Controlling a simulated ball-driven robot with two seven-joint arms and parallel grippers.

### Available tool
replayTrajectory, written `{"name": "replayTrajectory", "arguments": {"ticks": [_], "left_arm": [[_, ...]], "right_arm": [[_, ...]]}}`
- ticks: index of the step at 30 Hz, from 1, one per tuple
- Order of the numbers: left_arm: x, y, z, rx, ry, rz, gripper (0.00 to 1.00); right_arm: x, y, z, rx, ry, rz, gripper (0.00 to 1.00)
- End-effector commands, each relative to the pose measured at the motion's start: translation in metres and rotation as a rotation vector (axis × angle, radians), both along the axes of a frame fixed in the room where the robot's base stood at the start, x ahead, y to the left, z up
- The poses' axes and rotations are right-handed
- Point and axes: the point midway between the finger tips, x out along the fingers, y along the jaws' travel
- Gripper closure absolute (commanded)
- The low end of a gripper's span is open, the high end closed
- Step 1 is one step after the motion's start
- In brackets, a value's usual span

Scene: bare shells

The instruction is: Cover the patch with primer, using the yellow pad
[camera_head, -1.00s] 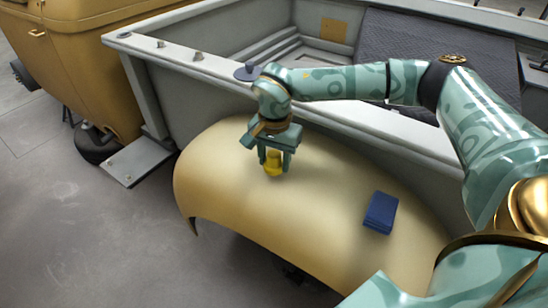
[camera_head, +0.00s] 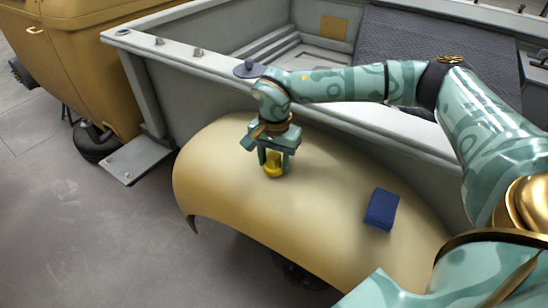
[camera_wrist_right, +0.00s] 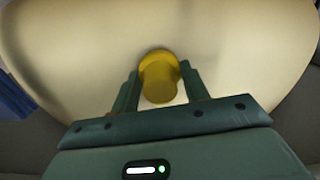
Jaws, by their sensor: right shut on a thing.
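My right gripper (camera_head: 273,163) is shut on the yellow pad (camera_head: 273,171) above the middle-left part of a tan curved shell (camera_head: 215,165). In the right wrist view the yellow pad (camera_wrist_right: 158,82) sits between the two fingers of my right gripper (camera_wrist_right: 161,88), its round end towards the shell (camera_wrist_right: 95,50). The pad is at or very near the shell's surface; I cannot tell whether it touches. No outlined patch and no primer can be made out on the shell. My left gripper is not in view.
A dark blue block (camera_head: 381,210) lies on the shell's right part. A grey truck bed wall (camera_head: 205,95) runs close behind the shell, with a dark round knob (camera_head: 249,69) on its rim. A mustard vehicle body (camera_head: 85,70) stands at the left. Grey floor (camera_head: 90,230) is clear at lower left.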

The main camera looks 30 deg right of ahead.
Motion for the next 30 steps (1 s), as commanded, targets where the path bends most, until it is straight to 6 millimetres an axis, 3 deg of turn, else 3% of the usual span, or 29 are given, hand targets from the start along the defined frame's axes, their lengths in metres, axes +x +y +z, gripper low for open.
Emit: {"name": "replayTrajectory", "arguments": {"ticks": [17,30], "left_arm": [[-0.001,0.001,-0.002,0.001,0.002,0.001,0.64],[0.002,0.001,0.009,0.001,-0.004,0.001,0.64]], "right_arm": [[0.000,-0.002,-0.009,-0.001,0.001,-0.001,0.73],[0.012,-0.031,-0.007,-0.001,0.001,-0.001,0.73]]}}
